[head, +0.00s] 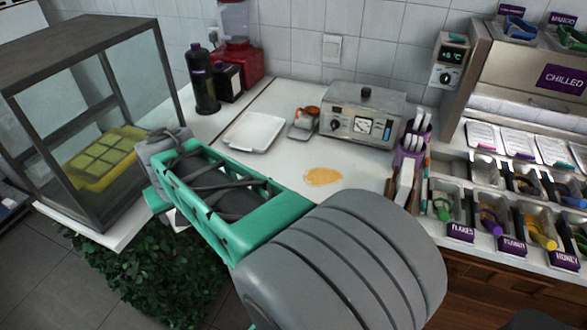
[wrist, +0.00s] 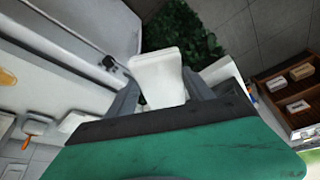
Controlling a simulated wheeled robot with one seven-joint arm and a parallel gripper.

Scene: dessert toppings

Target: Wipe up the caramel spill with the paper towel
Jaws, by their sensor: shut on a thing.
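The caramel spill (head: 323,177) is a flat tan-orange patch on the white counter, in front of the grey metal machine. Its edge also shows at the far left of the wrist view (wrist: 7,77). My gripper (wrist: 160,88) is shut on a white, block-like piece, which looks like the folded paper towel (wrist: 158,70). The towel is held near the counter's front edge, with the hedge and floor beyond it in the wrist view. In the head view my arm hides the fingertips. The gripper is to the left of the spill and apart from it.
A glass case (head: 95,115) stands left. A purple holder (head: 411,150) and topping bins (head: 490,218) stand right. Counter around the spill is clear.

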